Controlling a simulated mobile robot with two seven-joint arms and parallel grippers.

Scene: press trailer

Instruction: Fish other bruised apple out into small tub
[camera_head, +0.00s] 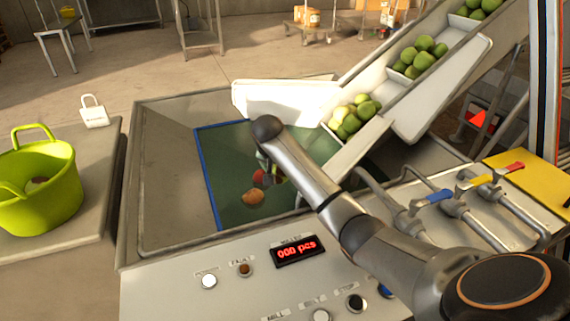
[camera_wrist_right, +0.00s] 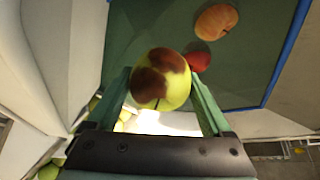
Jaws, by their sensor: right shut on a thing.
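The bruised apple (camera_wrist_right: 160,80), yellow-green with large dark brown patches, sits between the two fingers of my right gripper (camera_wrist_right: 160,95) in the right wrist view. The gripper is shut on it. In the head view my right gripper (camera_head: 265,163) is over the green-floored hopper, mostly hidden behind my arm, so the held apple is hard to make out there. The lime-green tub (camera_head: 50,198) with two handles stands on the left table, with a brownish, partly hidden thing (camera_head: 37,184) inside. My left gripper is not in view.
An orange apple (camera_head: 252,197) and a red apple (camera_head: 259,176) lie on the hopper floor (camera_head: 225,160). A conveyor (camera_head: 385,85) with green apples slopes in at the right. A white tag-like lock (camera_head: 93,112) is on the left table. The control panel (camera_head: 225,283) runs along the front.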

